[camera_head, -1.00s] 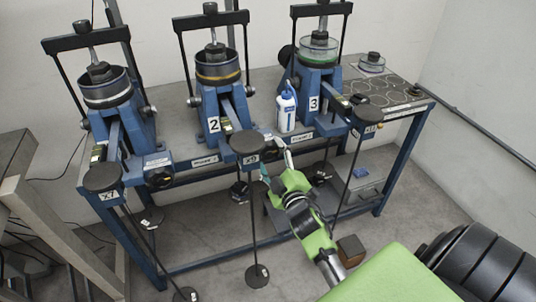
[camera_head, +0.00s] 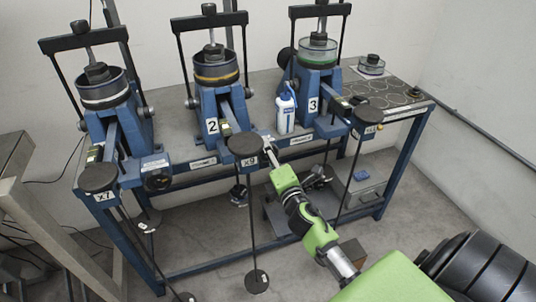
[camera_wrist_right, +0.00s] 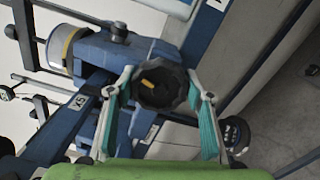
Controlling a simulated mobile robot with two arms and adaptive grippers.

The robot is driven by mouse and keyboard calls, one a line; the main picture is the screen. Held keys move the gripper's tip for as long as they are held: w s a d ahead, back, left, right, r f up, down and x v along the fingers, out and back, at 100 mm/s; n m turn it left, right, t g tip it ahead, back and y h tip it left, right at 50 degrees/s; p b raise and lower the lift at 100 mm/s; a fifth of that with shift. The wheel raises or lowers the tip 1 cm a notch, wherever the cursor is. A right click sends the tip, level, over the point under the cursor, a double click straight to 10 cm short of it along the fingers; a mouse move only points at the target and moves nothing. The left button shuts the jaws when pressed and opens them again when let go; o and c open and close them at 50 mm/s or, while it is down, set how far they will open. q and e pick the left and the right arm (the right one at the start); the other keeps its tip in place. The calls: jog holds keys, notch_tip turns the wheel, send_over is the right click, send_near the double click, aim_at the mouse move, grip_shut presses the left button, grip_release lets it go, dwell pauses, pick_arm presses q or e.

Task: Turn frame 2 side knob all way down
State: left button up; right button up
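Frame 2 (camera_head: 210,98) is the middle blue lever frame on the bench, marked with a white "2". Its side knob (camera_wrist_right: 158,84) shows in the right wrist view as a dark faceted knob with a yellow mark. My right gripper (camera_wrist_right: 160,98) is open, with one teal-padded finger on each side of the knob in that view. I cannot tell whether the fingers touch it. In the head view my right gripper (camera_head: 268,146) is just right of the round x9 weight plate, and the knob is not clearly visible there. My left gripper is not in view.
Lever frames 1 (camera_head: 112,125) and 3 (camera_head: 318,80) stand on either side. A white and blue bottle (camera_head: 285,112) stands between frames 2 and 3. The x9 plate (camera_head: 246,145) and its hanging rod are close to my gripper. Open floor lies in front.

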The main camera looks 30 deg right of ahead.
jog(key=o, duration=0.3)
jog(key=shift+w+a+f, duration=0.1)
jog(key=shift+a, duration=0.15)
jog(key=shift+o, duration=0.2)
jog(key=shift+w+a, duration=0.1)
jog(key=shift+w, duration=0.05)
jog(key=shift+s, duration=0.55)
jog(key=v, duration=0.5)
jog(key=shift+s, duration=0.1)
jog(key=shift+m, duration=0.3)
